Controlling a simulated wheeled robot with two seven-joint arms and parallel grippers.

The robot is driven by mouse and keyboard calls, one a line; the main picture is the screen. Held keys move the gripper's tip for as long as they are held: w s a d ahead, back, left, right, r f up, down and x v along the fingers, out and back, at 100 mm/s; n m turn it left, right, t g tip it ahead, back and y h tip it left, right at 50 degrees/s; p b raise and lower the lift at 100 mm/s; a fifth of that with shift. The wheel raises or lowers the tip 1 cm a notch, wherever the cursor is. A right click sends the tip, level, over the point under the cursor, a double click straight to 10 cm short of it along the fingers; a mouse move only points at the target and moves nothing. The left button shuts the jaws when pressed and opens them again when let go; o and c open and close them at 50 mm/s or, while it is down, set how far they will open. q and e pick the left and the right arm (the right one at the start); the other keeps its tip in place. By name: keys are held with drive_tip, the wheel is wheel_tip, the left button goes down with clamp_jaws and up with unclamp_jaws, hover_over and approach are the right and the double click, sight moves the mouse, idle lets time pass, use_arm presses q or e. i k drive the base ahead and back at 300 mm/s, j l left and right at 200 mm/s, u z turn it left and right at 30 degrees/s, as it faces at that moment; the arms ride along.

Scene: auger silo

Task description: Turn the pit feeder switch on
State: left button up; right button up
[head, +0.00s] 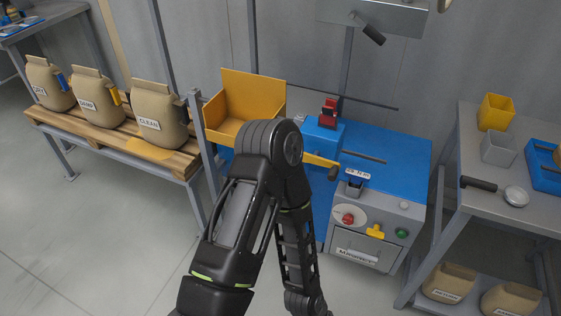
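A grey control box (375,225) stands at the front of the blue machine, right of centre. On its face are a red knob (347,218) on a pale round plate, a yellow switch or handle (375,231) and a green button (402,233). A white label plate (357,255) sits below them. Its lettering is too small to read surely, so I cannot tell which control is the pit feeder switch or its state. One of my arms bends up in the middle of the view and back down. Neither gripper shows.
A blue bench top (400,160) carries a yellow hopper (245,100) and a red clamp-like part (328,112). Labelled sacks (158,112) stand on a pallet bench at left. A grey table (485,145) with tubs stands right. My arm hides part of the machine's left side.

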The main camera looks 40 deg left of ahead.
sight(348, 219)
drive_tip(key=j+u, duration=0.25)
drive_tip(key=j, duration=0.55)
drive_tip(key=i+j+u, duration=0.2)
drive_tip(key=j, duration=0.55)
drive_tip(key=k, duration=0.1)
